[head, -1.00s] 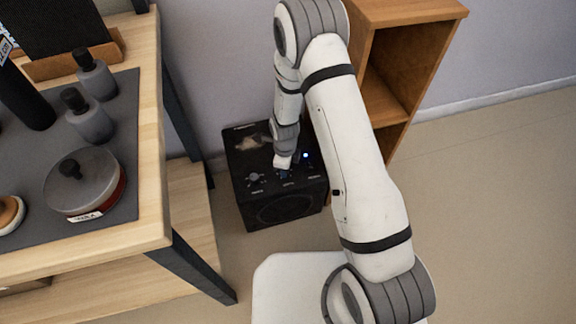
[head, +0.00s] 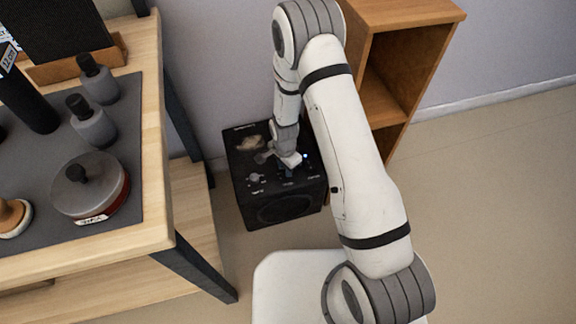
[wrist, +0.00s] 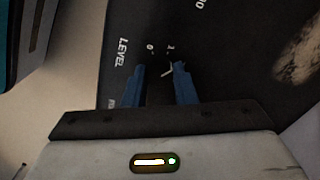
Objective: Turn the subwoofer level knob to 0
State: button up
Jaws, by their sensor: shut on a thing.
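The black subwoofer (head: 240,190) stands on the floor, with its control panel facing up. My gripper (head: 288,172) reaches down onto this panel. In the wrist view, the two blue fingers of my gripper (wrist: 159,70) are shut on the dark level knob (wrist: 159,90), one on each side. The word LEVEL and the digits 0 and 1 are printed by the knob. A short white mark shows between the fingertips, nearer the 1 than the 0. The lower part of the knob is hidden by the gripper.
A second knob (head: 255,177) is on the panel left of my gripper, and a small blue light shows to the right. A wooden table (head: 150,130) with bottles and a lidded pot is at left. A wooden shelf (head: 430,12) stands close behind at right.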

jog(key=n, duration=0.7)
jog(key=shift+w+a+r+p, duration=0.2)
jog(key=shift+w+a+p, duration=0.05)
jog(key=shift+w+p, duration=0.05)
jog(key=n, duration=0.7)
jog(key=shift+n, duration=0.3)
jog(key=n, duration=0.3)
jog(key=shift+d+n+p, duration=0.1)
jog(key=shift+n+p, duration=0.2)
jog(key=shift+p, duration=0.05)
jog(key=shift+d+n, duration=0.15)
jog(key=shift+n, duration=1.75)
jog(key=shift+f, duration=0.1)
jog(key=o, duration=1)
jog(key=shift+s, duration=0.1)
